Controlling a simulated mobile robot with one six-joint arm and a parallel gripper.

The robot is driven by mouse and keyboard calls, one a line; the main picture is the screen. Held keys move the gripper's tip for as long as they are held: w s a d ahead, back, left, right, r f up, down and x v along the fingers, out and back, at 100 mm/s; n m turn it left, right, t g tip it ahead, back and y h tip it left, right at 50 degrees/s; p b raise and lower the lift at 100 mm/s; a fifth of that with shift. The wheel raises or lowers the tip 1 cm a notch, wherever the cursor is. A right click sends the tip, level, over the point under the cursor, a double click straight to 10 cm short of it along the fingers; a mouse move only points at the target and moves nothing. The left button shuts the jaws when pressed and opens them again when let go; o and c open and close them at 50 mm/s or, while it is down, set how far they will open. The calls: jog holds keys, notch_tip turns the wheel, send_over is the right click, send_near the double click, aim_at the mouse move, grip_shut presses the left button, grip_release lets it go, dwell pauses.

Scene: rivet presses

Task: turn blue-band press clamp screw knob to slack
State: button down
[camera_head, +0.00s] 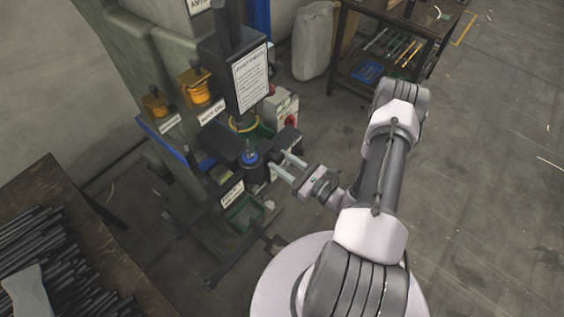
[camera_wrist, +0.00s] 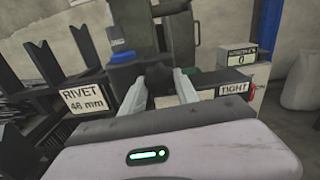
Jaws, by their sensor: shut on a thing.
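The press (camera_head: 220,70) stands left of centre in the head view, with a dark upright body and a blue strip (camera_head: 165,139) along its base. My gripper (camera_head: 280,166) reaches in from the right, level with the press's front. In the wrist view my gripper (camera_wrist: 158,82) has its two pale fingers on either side of a dark knob (camera_wrist: 160,80), shut on it. The fingers hide part of the knob. A sign reading TIGHT (camera_wrist: 234,89) shows just right of the fingers. A blue cap (camera_head: 250,156) tops a dark cylinder close to the fingertips; blue also shows in the wrist view (camera_wrist: 123,57).
A sign reading RIVET 48 mm (camera_wrist: 84,98) is left of the fingers. A counter box reading 0 (camera_wrist: 239,58) is at right. A green bin (camera_head: 243,213) sits below the press. A table of dark rods (camera_head: 120,265) is at lower left.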

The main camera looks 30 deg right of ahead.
jog(key=shift+n, duration=0.4)
jog(key=c, duration=0.9)
grip_release()
jog(key=p+v, duration=0.2)
jog(key=v, duration=1.5)
jog(key=shift+s, duration=0.2)
jog(key=shift+d, duration=0.1)
